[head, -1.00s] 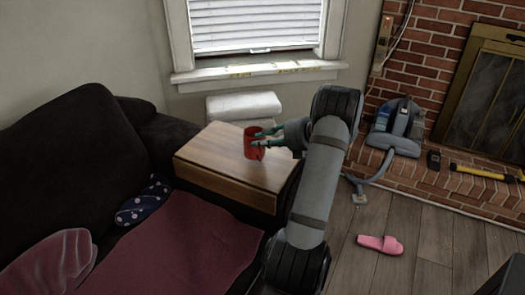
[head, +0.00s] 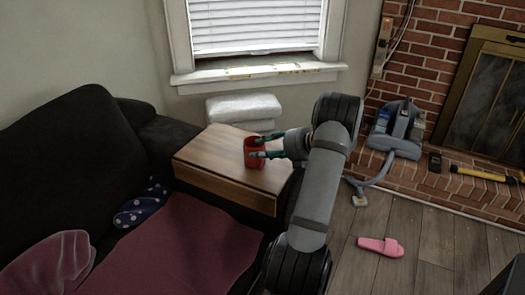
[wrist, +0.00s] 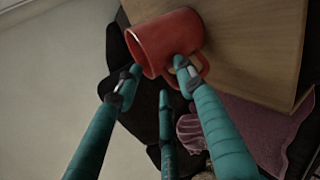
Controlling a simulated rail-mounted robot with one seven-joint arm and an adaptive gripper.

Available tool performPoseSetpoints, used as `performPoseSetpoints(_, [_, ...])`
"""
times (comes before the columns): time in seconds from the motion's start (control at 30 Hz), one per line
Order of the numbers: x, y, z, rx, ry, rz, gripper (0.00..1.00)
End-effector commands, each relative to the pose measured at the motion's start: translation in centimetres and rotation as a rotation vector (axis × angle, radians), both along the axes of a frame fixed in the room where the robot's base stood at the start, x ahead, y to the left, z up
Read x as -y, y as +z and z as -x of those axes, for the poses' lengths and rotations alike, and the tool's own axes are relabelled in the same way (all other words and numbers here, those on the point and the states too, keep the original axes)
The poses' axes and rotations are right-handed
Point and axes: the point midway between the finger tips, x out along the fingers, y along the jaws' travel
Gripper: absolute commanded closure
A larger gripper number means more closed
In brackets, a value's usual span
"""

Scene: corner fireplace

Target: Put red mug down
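The red mug (head: 252,158) stands upright on the wooden board (head: 215,180) over the sofa's arm, near its far right part. In the wrist view the mug (wrist: 160,40) is close ahead, with its handle toward the right finger. My gripper (head: 262,147) is at the mug's right side with its fingers spread. In the wrist view my gripper (wrist: 158,67) has its fingertips apart at the near edge of the mug, the right one overlapping the handle. Whether a fingertip still touches the mug is hard to tell.
The dark sofa (head: 70,140) with a pink blanket (head: 180,245) is at left. A white package (head: 243,108) lies behind the board, below the window. A vacuum cleaner (head: 398,130) stands by the brick hearth. A pink slipper (head: 381,246) lies on the floor. The board's front left is bare.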

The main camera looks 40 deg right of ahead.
Motion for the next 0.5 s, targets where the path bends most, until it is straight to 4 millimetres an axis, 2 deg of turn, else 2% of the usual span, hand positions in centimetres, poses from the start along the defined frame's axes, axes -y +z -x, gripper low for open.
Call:
performPoseSetpoints(0.13, [0.0,0.1,0.0,0.0,0.0,0.001,0.62])
performPoseSetpoints(0.27, [0.4,0.7,0.9,0.0,-0.003,0.001,0.62])
performPoseSetpoints(0.5, [1.7,3.3,5.0,0.002,-0.004,0.002,0.62])
